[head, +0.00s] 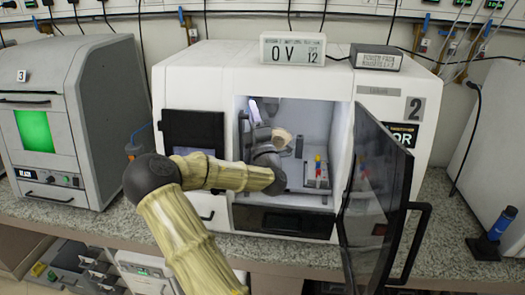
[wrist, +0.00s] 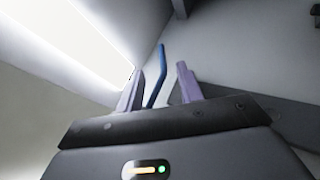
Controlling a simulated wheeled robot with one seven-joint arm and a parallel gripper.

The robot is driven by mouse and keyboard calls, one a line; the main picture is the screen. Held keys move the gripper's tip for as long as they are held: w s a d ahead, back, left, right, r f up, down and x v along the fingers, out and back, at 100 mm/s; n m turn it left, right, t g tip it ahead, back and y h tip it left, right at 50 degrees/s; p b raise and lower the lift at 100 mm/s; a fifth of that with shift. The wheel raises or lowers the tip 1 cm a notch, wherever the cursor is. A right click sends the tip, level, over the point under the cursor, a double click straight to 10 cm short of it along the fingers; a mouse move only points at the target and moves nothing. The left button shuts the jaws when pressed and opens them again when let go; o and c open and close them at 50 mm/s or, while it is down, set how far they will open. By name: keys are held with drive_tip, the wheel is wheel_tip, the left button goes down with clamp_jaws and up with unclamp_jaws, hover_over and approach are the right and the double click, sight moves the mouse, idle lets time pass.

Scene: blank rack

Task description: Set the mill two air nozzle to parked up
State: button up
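Mill two (head: 345,85) is the white machine marked 2, and its dark glazed door (head: 372,190) stands open to the right. My arm reaches through the opening, and my gripper (head: 254,112) is high in the left part of the chamber. In the wrist view my gripper (wrist: 158,68) has its two purple fingers apart. A slim blue bar (wrist: 157,72), apparently the air nozzle, rises between them, closer to the left finger. It leans slightly to the right at its top. I cannot tell whether it touches a finger. In the head view the nozzle cannot be made out.
A fixture with red, yellow and blue parts (head: 319,170) stands at the chamber's right. A bright light panel (wrist: 65,40) is close on the left in the wrist view. Machine 3 (head: 95,100) stands to the left. A blue-black tool (head: 495,230) stands on the counter at right.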

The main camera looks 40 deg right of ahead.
drive_tip(key=b+v, duration=0.8)
drive_tip(key=v, duration=0.7)
drive_tip(key=shift+f, duration=0.1)
drive_tip(key=shift+a, duration=0.1)
